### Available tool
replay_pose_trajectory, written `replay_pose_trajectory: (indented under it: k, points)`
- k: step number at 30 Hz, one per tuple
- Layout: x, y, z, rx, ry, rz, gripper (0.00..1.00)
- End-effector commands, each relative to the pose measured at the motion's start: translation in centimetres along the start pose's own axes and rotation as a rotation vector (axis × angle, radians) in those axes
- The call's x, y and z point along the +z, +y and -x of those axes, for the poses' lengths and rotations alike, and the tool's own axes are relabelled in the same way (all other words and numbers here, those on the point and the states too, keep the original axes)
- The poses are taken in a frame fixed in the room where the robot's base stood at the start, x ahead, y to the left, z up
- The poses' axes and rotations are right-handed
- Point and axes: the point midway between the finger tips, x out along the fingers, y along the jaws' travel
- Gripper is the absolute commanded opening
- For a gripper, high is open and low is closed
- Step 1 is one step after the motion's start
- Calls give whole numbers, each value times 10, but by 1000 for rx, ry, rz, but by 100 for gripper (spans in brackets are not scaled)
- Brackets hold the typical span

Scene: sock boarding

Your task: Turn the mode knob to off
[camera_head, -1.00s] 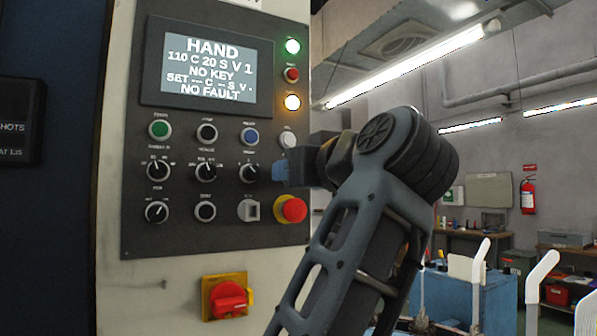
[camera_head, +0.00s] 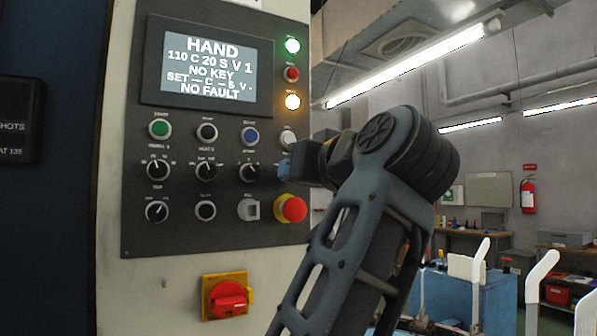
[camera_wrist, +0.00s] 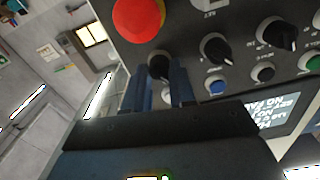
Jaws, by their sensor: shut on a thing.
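My gripper (camera_head: 285,169) is at the right end of the knob row on the dark control panel (camera_head: 225,235). In the wrist view its two blue fingers (camera_wrist: 159,72) stand on either side of a black knob (camera_wrist: 158,60), and it is shut on that knob. The head view hides this knob behind the gripper, and its pointer and label cannot be read. I take it for the mode knob, though no legible label confirms this. The panel display (camera_head: 211,65) reads "HAND", "NO KEY" and "NO FAULT".
A red emergency button (camera_head: 291,208) lies just below my gripper, beside a grey key switch (camera_head: 249,209). Another black knob (camera_head: 250,173) is close on the left. A white button (camera_head: 288,139) is just above. A red rotary switch (camera_head: 229,299) is lower down.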

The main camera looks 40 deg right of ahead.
Motion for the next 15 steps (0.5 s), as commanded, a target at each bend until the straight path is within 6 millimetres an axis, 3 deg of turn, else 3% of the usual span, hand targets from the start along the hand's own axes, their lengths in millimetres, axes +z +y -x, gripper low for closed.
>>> replay_pose_trajectory:
  k: [15]
  points:
    - [1, 1, 0, 0, -1, -422, 0]
